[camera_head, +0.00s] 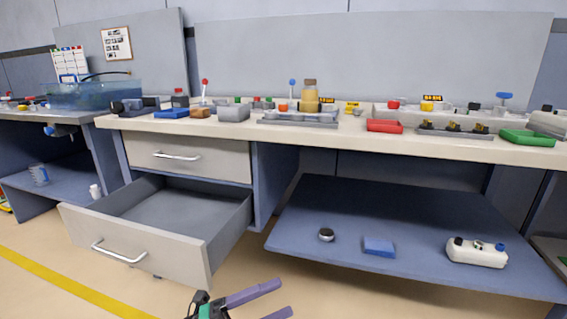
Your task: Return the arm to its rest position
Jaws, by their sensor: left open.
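My left gripper (268,299) is at the bottom edge of the head view, low in front of the workbench. Its two purple fingers are apart and nothing is between them. It is to the right of the open lower drawer (135,250) and clear of it. Most of my left arm is below the picture. My right gripper is not in view.
The open drawer juts out and looks empty; the upper drawer (188,158) is shut. A blue shelf (400,215) holds a round cap (326,234), a blue block (379,246) and a white container (476,252). The bench top (350,138) is crowded. Floor in front is clear.

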